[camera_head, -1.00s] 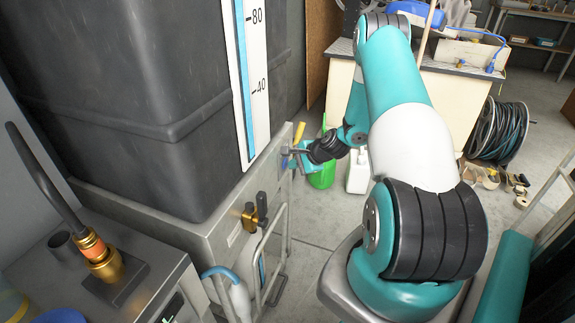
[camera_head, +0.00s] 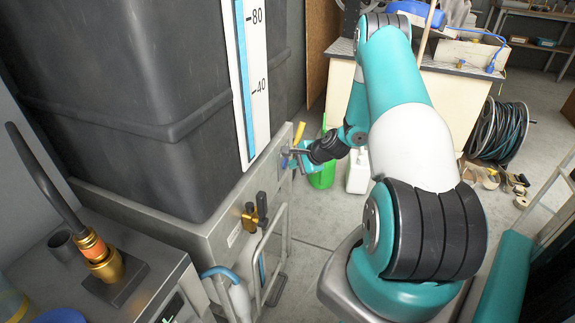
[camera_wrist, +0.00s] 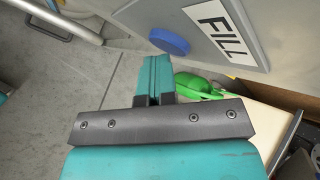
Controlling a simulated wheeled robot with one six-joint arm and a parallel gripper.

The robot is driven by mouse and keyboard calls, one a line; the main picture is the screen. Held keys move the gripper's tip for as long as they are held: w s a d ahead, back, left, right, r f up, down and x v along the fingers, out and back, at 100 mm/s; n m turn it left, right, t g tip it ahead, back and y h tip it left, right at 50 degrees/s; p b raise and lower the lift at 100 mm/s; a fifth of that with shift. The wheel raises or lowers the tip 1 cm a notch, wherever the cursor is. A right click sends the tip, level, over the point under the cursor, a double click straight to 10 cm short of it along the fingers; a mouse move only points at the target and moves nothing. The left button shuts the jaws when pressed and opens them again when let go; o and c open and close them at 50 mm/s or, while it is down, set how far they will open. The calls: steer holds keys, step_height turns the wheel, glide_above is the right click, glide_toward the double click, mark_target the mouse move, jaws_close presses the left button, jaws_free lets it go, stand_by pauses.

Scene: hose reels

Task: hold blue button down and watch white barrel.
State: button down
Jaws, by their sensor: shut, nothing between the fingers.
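The blue button (camera_wrist: 169,41) is a round disc on a grey panel beside a FILL label, in the wrist view. My gripper (camera_wrist: 155,68) is shut and empty, its fingertips close to the button's lower left edge; I cannot tell whether they touch it. In the head view my gripper (camera_head: 299,156) is at the end of the tank's metal frame, and the button is mostly hidden there. I see no clear white barrel. A large dark grey tank (camera_head: 120,110) carries a white gauge strip (camera_head: 262,100) marked 40 and 80, with a blue column running past 80.
A white canister (camera_head: 358,174) and a green container (camera_head: 322,174) stand on the floor beyond my gripper. A yellow lever (camera_head: 298,133) is close to it. A brass fitting (camera_head: 102,258) is on the left cabinet. A hose reel (camera_head: 499,130) stands at right.

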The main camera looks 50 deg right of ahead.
steer(key=shift+s+d, duration=0.3)
steer(key=shift+s, duration=0.55)
steer(key=shift+s+d+p, duration=0.15)
steer(key=shift+s+d, duration=0.15)
steer(key=shift+s, duration=0.45)
steer(key=shift+s+d+p, duration=0.1)
steer(key=shift+s+d, duration=0.25)
steer(key=shift+s, duration=0.45)
steer(key=shift+s+d+p, duration=0.15)
steer(key=shift+s+d, duration=0.15)
steer(key=shift+s, duration=0.45)
